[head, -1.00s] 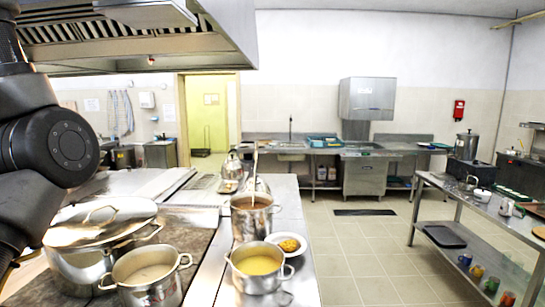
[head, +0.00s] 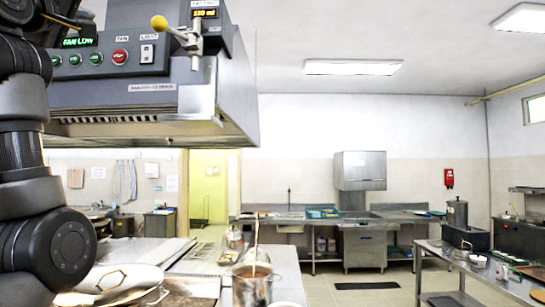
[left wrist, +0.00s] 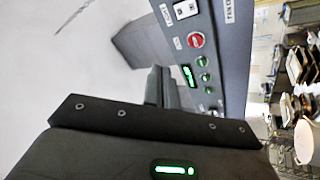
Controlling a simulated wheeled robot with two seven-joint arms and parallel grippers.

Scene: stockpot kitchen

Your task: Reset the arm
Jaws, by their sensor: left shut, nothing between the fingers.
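My left arm rises along the left edge of the head view, in front of the stove and beside the extractor hood (head: 130,92). My left gripper shows in the left wrist view (left wrist: 160,84), its fingers together with nothing between them. It is up near the hood's control panel (head: 105,58), which carries a red button, green-lit buttons and a display reading FAN LOW. The panel also shows in the left wrist view (left wrist: 205,50). I cannot tell whether the gripper touches the hood. My right gripper is not in view.
A yellow-knobbed lever (head: 178,30) sticks out from the hood's front. Below are a lidded pot (head: 115,282) and a pot with a ladle (head: 252,285). A steel table (head: 480,270) stands at the right.

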